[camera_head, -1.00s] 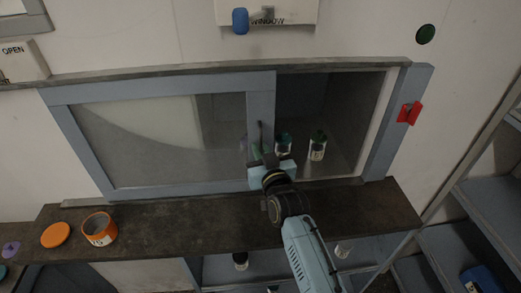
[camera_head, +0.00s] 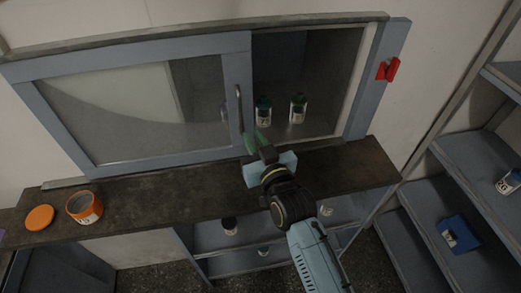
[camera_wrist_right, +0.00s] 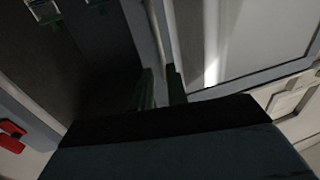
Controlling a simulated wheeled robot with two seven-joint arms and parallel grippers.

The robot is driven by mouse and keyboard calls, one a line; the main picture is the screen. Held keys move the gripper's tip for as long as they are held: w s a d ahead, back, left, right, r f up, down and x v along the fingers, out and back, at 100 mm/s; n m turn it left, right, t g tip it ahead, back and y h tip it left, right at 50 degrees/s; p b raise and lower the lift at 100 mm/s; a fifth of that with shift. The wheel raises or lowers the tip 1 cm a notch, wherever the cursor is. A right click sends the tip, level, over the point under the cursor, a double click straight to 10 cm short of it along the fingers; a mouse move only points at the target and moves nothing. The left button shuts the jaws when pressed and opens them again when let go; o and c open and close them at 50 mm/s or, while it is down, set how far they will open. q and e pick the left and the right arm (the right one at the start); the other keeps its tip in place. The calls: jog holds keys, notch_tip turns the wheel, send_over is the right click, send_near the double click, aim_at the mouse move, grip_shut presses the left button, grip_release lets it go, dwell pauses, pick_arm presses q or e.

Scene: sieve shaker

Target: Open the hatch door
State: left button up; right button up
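The hatch door (camera_head: 236,90) is a sliding glass pane in a blue-grey frame, in the head view. It covers the left and middle of the hatch, and the right part of the opening is uncovered. A thin upright handle (camera_head: 239,104) sits on its right stile. My right gripper (camera_head: 258,142) is just below and right of the handle, above the ledge. Its two dark green fingers stand apart with a gap in the right wrist view (camera_wrist_right: 162,88), and I see nothing held between them. The door's frame lies beyond the fingertips there. My left gripper is not in view.
Two jars stand inside the hatch, one dark-lidded (camera_head: 263,112) and one green-lidded (camera_head: 298,109). The dark ledge (camera_head: 330,168) holds an orange jar (camera_head: 84,207) and an orange lid (camera_head: 40,217) at left. A red piece (camera_head: 388,69) is on the right frame post. Shelves (camera_head: 425,215) stand at right.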

jog(key=shift+v, duration=1.85)
